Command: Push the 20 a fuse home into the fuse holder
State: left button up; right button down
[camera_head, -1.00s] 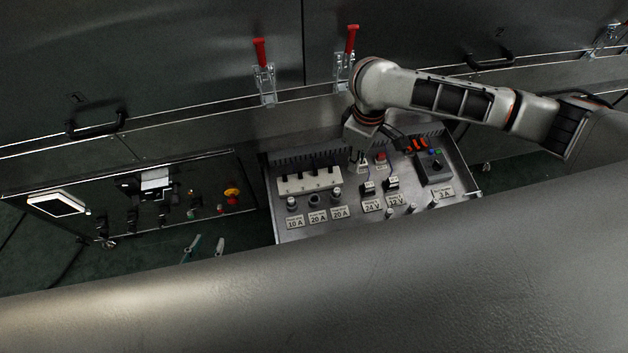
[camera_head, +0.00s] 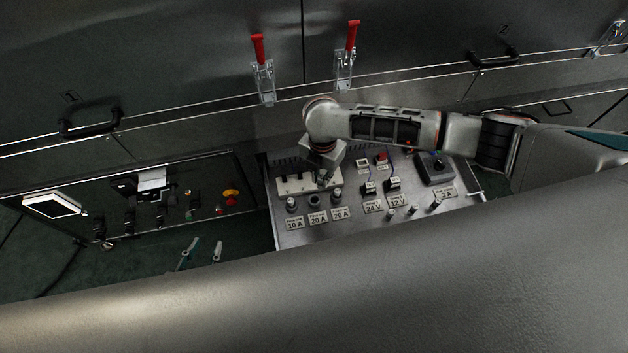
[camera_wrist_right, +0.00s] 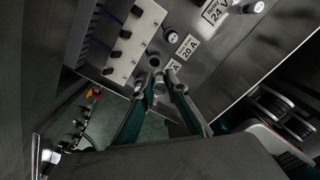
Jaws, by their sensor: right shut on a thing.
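My right gripper (camera_head: 322,178) hangs above the panel, close over the fuse row; its fingers are partly hidden there. In the right wrist view the right gripper (camera_wrist_right: 161,82) is shut on a small round grey fuse (camera_wrist_right: 160,77). The empty dark-mouthed fuse holder (camera_head: 315,201), in the middle of the row above a 20 A label, also shows in the wrist view (camera_wrist_right: 154,60). The fuse is beside its mouth in that picture; I cannot tell the gap in depth. My left gripper (camera_head: 203,251) is open and empty, low at the left, off the panel.
Filled holders stand either side: the 10 A one (camera_head: 292,203) and the other 20 A one (camera_head: 337,195). A white switch block (camera_head: 296,185) lies behind them. Relays (camera_head: 369,188) and a black box (camera_head: 434,168) stand to the right. A grey surface blocks the foreground.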

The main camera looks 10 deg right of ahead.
jog(key=shift+w+a+f+n, duration=0.1)
jog(key=shift+a+f+n, duration=0.3)
jog(key=shift+n, duration=0.35)
jog(key=shift+w+a+f+n, duration=0.1)
jog(key=shift+a+f+n, duration=0.15)
jog(key=shift+f+n, duration=0.35)
jog(key=shift+a+f+n, duration=0.3)
jog(key=shift+n, duration=0.55)
notch_tip(320, 180, down, 5)
jog(key=b, duration=0.2)
jog(key=shift+b, duration=0.3)
jog(key=shift+f, duration=0.4)
